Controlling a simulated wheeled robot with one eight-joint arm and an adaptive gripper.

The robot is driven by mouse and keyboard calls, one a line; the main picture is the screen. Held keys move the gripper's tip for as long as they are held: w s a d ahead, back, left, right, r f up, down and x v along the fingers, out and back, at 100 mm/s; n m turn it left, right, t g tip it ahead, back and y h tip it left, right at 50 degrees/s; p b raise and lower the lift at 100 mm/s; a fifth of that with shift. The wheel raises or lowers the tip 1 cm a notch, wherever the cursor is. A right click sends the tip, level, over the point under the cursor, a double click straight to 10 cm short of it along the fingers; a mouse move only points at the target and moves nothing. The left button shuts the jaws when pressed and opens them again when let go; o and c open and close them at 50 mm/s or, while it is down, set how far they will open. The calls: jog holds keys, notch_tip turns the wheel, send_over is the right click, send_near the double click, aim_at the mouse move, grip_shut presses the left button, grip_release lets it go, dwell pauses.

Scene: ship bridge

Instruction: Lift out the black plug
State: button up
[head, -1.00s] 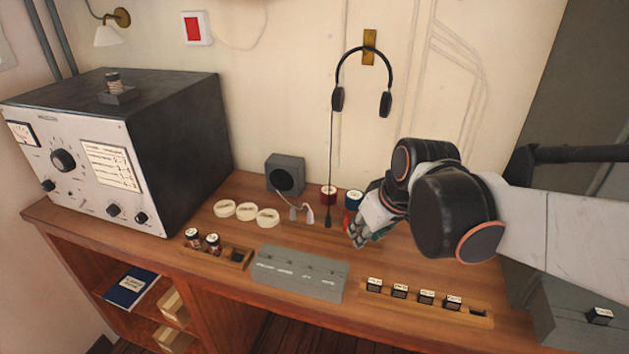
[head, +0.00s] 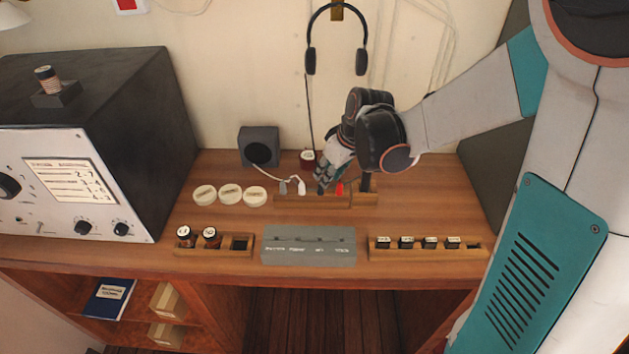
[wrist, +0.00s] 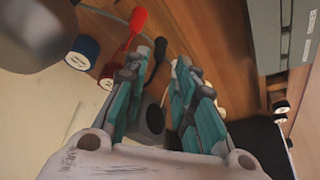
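The black plug (head: 320,190) stands in a low wooden strip (head: 300,201) on the desk, partly hidden by my fingers in the head view. In the wrist view a dark upright piece, likely this plug (wrist: 160,47), shows at the gap between the fingertips.
A white plug (head: 301,188) and a grey plug (head: 282,188) stand left. A grey panel (head: 309,246) lies in front, with bare desk between.

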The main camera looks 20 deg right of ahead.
aim_at(321, 191)
jog(key=shift+b+x, duration=0.95)
jog(key=shift+x, duration=2.35)
jog(key=c, duration=0.6)
